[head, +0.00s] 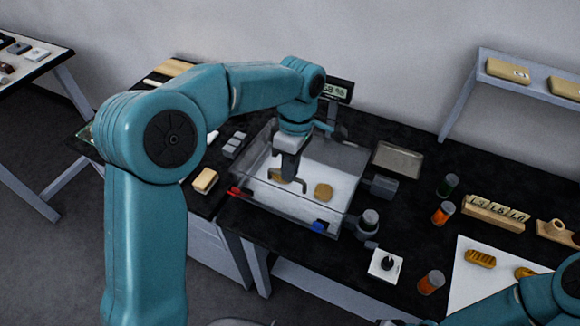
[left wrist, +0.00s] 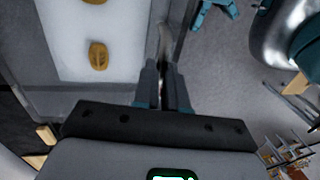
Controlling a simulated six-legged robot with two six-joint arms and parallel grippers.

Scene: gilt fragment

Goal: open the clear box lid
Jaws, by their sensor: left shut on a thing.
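The clear box (head: 255,205) stands on the black bench, with see-through walls and a white floor. Two round gilt pieces show inside: one on the right (head: 323,192), the other partly behind my left gripper. One gilt piece also shows in the left wrist view (left wrist: 97,55). My left gripper (head: 289,176) points down over the middle of the box, its fingers shut on a thin part of the clear lid. The lid is hard to make out, and I cannot tell how far it is raised. My right arm enters at bottom right; its gripper is out of view.
A grey block (head: 380,187) and a grey-topped cylinder (head: 368,221) stand close to the box's right side. A tan block (head: 205,181) lies to its left. A display (head: 337,90) stands behind. Orange and green jars and a labelled wooden block (head: 494,214) stand farther right.

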